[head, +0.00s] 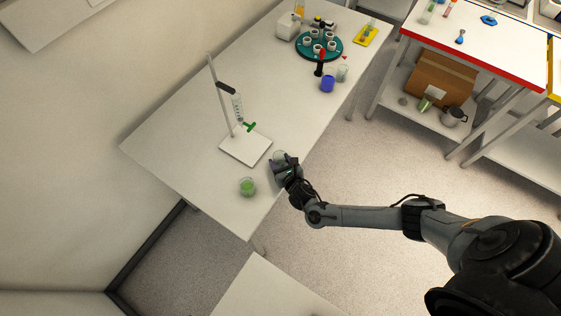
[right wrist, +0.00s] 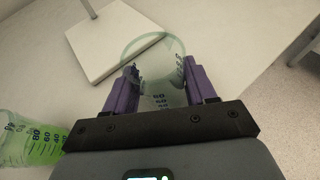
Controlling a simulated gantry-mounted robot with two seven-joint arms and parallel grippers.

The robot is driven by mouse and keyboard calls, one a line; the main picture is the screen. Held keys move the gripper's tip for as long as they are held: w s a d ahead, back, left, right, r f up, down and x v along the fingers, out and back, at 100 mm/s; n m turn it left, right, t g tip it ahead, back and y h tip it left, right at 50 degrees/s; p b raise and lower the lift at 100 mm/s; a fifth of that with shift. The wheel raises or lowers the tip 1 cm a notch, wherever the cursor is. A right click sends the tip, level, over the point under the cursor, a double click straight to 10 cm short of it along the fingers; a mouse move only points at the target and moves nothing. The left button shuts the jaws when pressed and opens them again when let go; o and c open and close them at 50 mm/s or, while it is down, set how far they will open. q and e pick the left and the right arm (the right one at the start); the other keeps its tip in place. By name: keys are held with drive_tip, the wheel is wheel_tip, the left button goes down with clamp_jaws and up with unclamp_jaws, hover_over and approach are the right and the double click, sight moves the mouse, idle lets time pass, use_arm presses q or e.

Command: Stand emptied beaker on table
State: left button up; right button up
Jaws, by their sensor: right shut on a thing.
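A clear beaker (right wrist: 158,62) with dark graduation marks sits between the purple fingers of my right gripper (right wrist: 160,92), which is shut on it. I see no liquid in it. In the head view the beaker (head: 279,156) and my right gripper (head: 281,164) are at the right edge of the white table (head: 180,135); I cannot tell whether the beaker touches the tabletop. A second beaker with green liquid (head: 247,187) stands on the table to the lower left, and it also shows at the left of the right wrist view (right wrist: 32,140). My left gripper is not in view.
A burette stand with a white base (head: 246,147) is just left of the held beaker. At the far end are a teal round rack (head: 318,47), a blue cup (head: 327,84), a small clear beaker (head: 342,73) and a yellow tray (head: 366,35). The table's left middle is clear.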

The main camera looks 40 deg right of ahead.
drive_tip(key=o, duration=1.2)
drive_tip(key=shift+f, duration=0.1)
drive_tip(key=shift+c, duration=0.2)
